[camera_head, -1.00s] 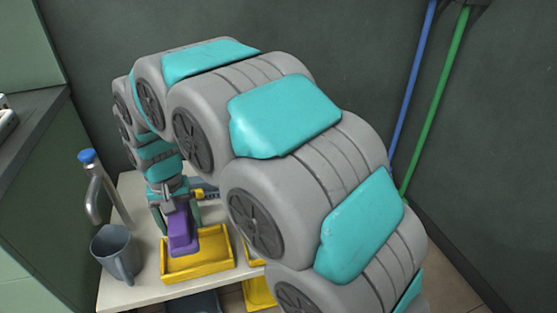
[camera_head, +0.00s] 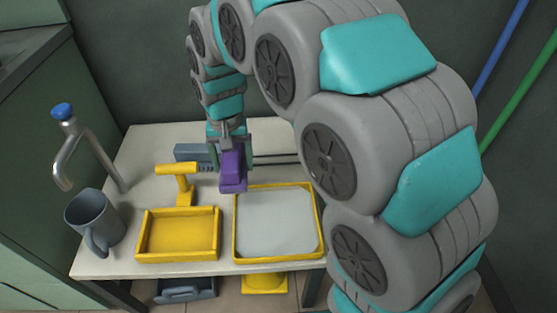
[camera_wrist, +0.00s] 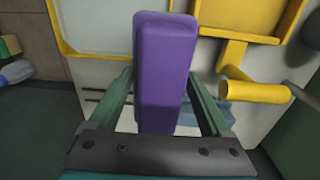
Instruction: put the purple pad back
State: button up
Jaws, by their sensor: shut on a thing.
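The purple pad (camera_head: 232,172) is a block with rounded edges. My gripper (camera_head: 229,156) is shut on it and holds it over the back of the white table, just behind the yellow-rimmed tray with a pale grey floor (camera_head: 276,256). In the wrist view the pad (camera_wrist: 165,75) stands between the two green fingers (camera_wrist: 163,105). A yellow tray (camera_head: 178,255) is empty at the front left of the pad. I cannot tell how high the pad is above the table.
A yellow T-shaped handle (camera_head: 177,171) stands left of my gripper. A grey-blue block (camera_head: 190,152) lies behind it. A grey mug (camera_head: 92,222) and a blue-topped tap (camera_head: 66,140) are at the left. A grey bin (camera_head: 185,290) is below the table (camera_head: 150,150).

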jog(key=f+b, duration=0.4)
jog(key=f, duration=0.1)
jog(key=shift+w+f+b, duration=0.2)
jog(key=shift+b, duration=0.15)
send_over(271, 162)
jog(key=shift+a+f, duration=0.15)
jog(key=shift+f, duration=0.55)
jog(key=shift+w+f, duration=0.1)
jog(key=shift+f, duration=1.7)
jog(key=shift+f, duration=0.15)
jog(key=shift+f, duration=0.2)
jog(key=o, duration=1.1)
